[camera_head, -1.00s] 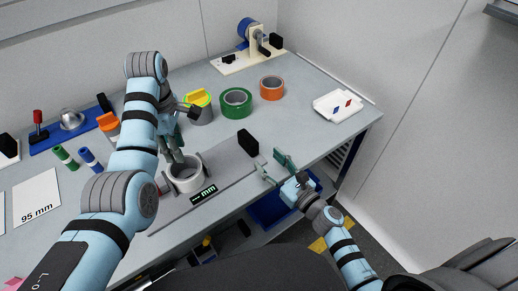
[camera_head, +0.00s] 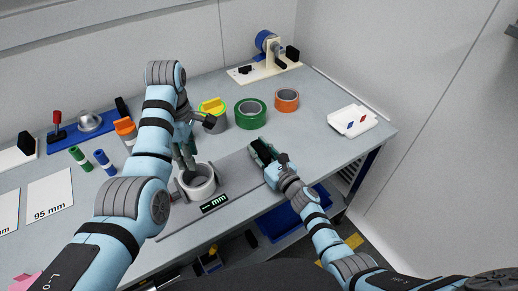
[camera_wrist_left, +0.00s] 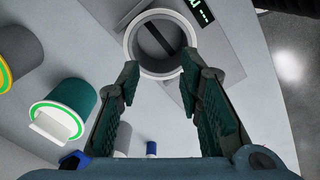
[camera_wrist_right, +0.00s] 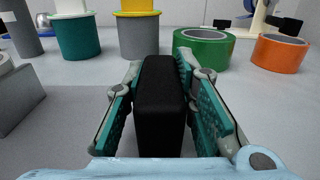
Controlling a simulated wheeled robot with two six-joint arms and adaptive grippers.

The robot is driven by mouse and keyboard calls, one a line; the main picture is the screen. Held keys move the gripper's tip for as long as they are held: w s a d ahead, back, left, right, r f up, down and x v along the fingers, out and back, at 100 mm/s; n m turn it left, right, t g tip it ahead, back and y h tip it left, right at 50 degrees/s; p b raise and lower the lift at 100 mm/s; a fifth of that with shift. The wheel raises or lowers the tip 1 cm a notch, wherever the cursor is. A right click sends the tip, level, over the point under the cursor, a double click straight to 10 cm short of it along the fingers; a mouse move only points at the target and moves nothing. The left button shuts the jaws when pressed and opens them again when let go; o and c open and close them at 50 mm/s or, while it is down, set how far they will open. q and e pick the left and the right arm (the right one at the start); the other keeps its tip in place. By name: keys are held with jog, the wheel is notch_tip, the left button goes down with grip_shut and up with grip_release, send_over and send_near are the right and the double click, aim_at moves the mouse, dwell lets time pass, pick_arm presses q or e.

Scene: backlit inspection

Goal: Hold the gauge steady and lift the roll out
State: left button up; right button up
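The grey-white roll (camera_head: 212,186) sits in the gauge (camera_head: 232,179), a grey plate with a dark display reading "-- mm". The roll's open ring also shows in the left wrist view (camera_wrist_left: 131,46). My left gripper (camera_head: 186,160) is open and empty, pointing down just above the roll's back rim. In the left wrist view its fingers (camera_wrist_left: 160,80) stay short of the ring. My right gripper (camera_head: 264,158) is open around the gauge's black block (camera_wrist_right: 159,100), one finger on each side. The arm partly hides the block in the head view.
A green tape roll (camera_head: 250,113), an orange tape roll (camera_head: 286,100) and a yellow-topped grey roll (camera_head: 213,112) stand behind the gauge. A white tray (camera_head: 353,121) lies at the right. A blue bin (camera_head: 290,220) is below the table's front edge.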

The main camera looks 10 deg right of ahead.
aim_at(196, 178)
grip_shut()
jog(key=shift+f, duration=0.1)
dwell(0.3)
pick_arm(q)
jog(key=shift+o, duration=0.9)
jog(key=o, duration=0.7)
jog(key=r+n, duration=0.2)
jog(key=shift+w+a+n, duration=0.15)
jog(key=shift+a+n, duration=0.2)
jog(key=shift+n, duration=0.05)
jog(key=shift+o, duration=1.3)
jog(key=shift+f+n, duration=0.25)
jog(key=shift+n, duration=0.05)
jog(key=o, duration=0.5)
jog(key=f, duration=1.1)
jog(key=shift+s+d+f, duration=0.2)
jog(key=shift+d, duration=0.1)
jog(key=shift+c, duration=0.2)
pick_arm(e)
jog(key=shift+s+f, duration=0.1)
